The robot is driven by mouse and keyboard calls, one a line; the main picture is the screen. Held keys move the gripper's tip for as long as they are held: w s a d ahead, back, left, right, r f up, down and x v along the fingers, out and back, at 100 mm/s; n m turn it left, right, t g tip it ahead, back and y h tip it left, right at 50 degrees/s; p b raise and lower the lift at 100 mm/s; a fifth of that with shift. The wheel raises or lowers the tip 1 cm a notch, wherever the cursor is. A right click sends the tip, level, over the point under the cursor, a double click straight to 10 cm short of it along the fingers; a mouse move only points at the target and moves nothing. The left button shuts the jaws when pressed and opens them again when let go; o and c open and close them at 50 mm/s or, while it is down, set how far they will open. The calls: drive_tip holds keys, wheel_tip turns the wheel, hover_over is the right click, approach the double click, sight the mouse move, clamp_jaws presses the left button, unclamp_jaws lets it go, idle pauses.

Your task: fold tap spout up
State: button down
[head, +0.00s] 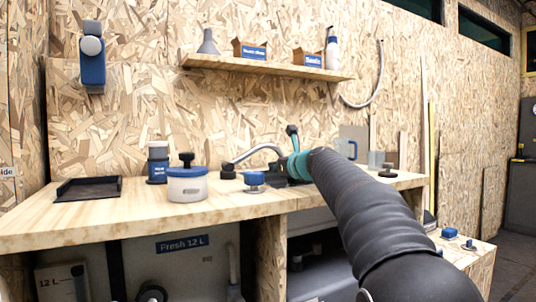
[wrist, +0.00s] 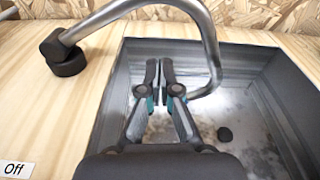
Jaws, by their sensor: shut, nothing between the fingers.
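The tap has a round black base (wrist: 64,56) on the wooden counter at the sink's left edge. Its bent metal spout (wrist: 209,40) arches over the sink basin (wrist: 274,80) in the wrist view, its far end curling back close to my gripper's right side. In the head view the spout (head: 252,151) curves right from the base toward my gripper. My gripper (wrist: 159,64) is shut and empty over the basin, within the spout's bend. Whether it touches the spout I cannot tell. In the head view my arm hides most of the sink.
A blue-lidded white jar (head: 187,187), a dark bottle (head: 157,163) and a black tray (head: 88,189) stand on the counter's left. A blue knob (head: 254,180) sits near the front edge. A shelf (head: 265,67) hangs above. An Off label (wrist: 15,169) lies left of the sink.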

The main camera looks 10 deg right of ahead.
drive_tip(key=w+r, duration=0.1)
drive_tip(key=w+a+r+p, duration=0.1)
drive_tip(key=w+r, duration=0.1)
drive_tip(key=w, duration=0.1)
drive_tip(key=shift+a+r+p, duration=0.1)
drive_tip(key=shift+a+p, duration=0.2)
drive_tip(key=shift+p, duration=0.05)
drive_tip(key=shift+a+r, duration=0.1)
idle(0.3)
